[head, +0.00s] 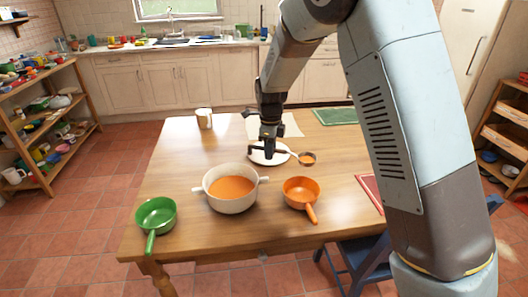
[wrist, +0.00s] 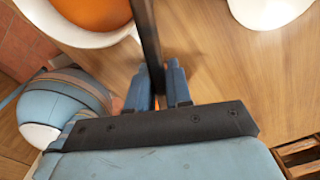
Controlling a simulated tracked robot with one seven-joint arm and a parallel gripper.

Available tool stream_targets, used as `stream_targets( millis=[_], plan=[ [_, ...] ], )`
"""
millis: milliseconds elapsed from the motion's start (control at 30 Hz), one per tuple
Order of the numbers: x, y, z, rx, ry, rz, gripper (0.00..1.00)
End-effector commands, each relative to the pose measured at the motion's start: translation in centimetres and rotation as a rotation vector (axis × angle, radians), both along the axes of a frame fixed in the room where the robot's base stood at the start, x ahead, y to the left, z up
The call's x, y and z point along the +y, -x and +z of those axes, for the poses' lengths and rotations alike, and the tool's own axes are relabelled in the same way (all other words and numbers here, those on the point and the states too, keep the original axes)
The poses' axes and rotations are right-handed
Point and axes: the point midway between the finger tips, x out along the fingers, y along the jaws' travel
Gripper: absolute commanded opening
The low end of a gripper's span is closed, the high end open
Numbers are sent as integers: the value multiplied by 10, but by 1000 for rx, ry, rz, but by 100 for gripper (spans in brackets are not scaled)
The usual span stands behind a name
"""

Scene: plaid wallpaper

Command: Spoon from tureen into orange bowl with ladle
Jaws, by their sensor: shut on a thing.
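The white two-handled tureen (head: 208,192) holds orange soup and stands near the table's front, left of centre. The orange bowl (head: 301,187) stands right of it, its handle pointing forward. My gripper (head: 268,150) is behind the tureen, over the white plate (head: 257,157). It is shut on a dark handle (wrist: 148,45), which runs up between its fingertips (wrist: 158,88) in the wrist view. The small ladle cup (head: 308,158) shows right of the gripper, behind the orange bowl. I cannot tell whether it touches the table. The wrist view does not clearly show the cup.
A green pan (head: 155,213) stands at the front left corner of the wooden table (head: 165,155). A cream mug (head: 204,118) is at the back left, a green mat (head: 335,116) at the back right. A red-edged mat (head: 371,188) lies right. Bare wood surrounds the orange bowl.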

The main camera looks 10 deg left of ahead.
Motion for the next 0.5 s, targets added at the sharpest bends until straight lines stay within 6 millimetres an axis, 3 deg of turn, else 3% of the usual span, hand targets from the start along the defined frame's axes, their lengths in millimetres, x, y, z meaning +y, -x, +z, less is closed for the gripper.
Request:
stream_targets(
  millis=[200,500],
  plan=[
    [14,10,0,0,-1,-77,0],
    [15,11,0,0,-1,-83,0]
  ],
)
